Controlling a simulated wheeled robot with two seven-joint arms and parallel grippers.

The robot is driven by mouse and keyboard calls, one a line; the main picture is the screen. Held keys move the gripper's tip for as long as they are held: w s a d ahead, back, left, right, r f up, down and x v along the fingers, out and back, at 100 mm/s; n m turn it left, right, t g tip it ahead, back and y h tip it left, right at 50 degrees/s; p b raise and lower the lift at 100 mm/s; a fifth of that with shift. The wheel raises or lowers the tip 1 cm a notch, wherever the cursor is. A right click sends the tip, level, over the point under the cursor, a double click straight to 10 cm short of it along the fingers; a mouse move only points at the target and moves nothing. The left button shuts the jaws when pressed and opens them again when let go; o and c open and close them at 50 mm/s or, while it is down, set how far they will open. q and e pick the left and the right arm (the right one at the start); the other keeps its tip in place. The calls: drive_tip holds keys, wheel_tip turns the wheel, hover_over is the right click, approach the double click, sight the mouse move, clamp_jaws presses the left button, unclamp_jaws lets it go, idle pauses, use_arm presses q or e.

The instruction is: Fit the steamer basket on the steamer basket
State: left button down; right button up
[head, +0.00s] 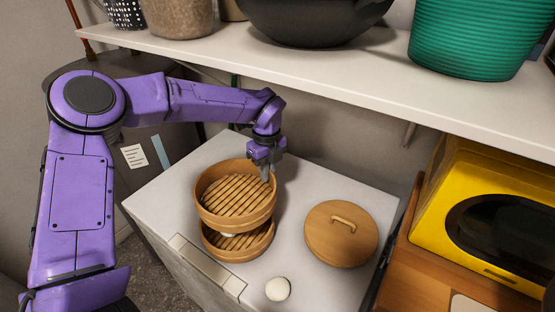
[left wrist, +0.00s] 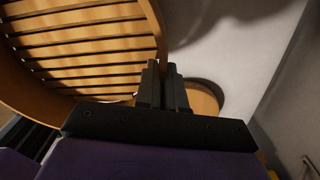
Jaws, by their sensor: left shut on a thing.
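An upper steamer basket (head: 236,193) with a slatted floor hangs above a lower steamer basket (head: 238,247) on the white worktop. The upper one is offset a little up and left in the head view, and a gap shows between them with something white inside the lower one. My left gripper (head: 267,175) is shut on the upper basket's right rim. In the left wrist view the slatted basket (left wrist: 80,50) fills the upper left, with its rim at the fingers (left wrist: 164,85). My right gripper is in neither view.
A round wooden lid (head: 341,234) with a handle lies right of the baskets. A small white round item (head: 277,289) lies near the front edge. A shelf (head: 330,75) with pots overhangs the back, and a yellow microwave (head: 490,215) stands at right.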

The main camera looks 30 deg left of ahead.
sight(265, 186)
use_arm(q)
drive_tip(key=shift+f, duration=0.15)
drive_tip(key=shift+s+f+b, duration=0.2)
drive_tip(key=shift+s+b, duration=0.15)
drive_tip(key=s+f+b, duration=0.1)
drive_tip(key=s+b, duration=0.1)
drive_tip(key=shift+s+d+f, duration=0.1)
drive_tip(key=shift+s+f, duration=0.25)
drive_tip(key=shift+s, duration=0.05)
drive_tip(key=w+f+b, duration=0.1)
drive_tip(key=w+f, duration=0.1)
drive_tip(key=f, duration=0.1)
drive_tip(key=shift+w, duration=0.2)
drive_tip(key=shift+s+r, duration=0.3)
drive_tip(key=shift+s, duration=0.3)
drive_tip(key=shift+w+f, duration=0.25)
drive_tip(key=shift+w, duration=0.1)
drive_tip(key=shift+s+r, duration=0.2)
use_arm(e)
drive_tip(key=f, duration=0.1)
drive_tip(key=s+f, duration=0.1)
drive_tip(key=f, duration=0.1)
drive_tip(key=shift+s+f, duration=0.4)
use_arm(q)
drive_tip(key=shift+w+f, duration=0.1)
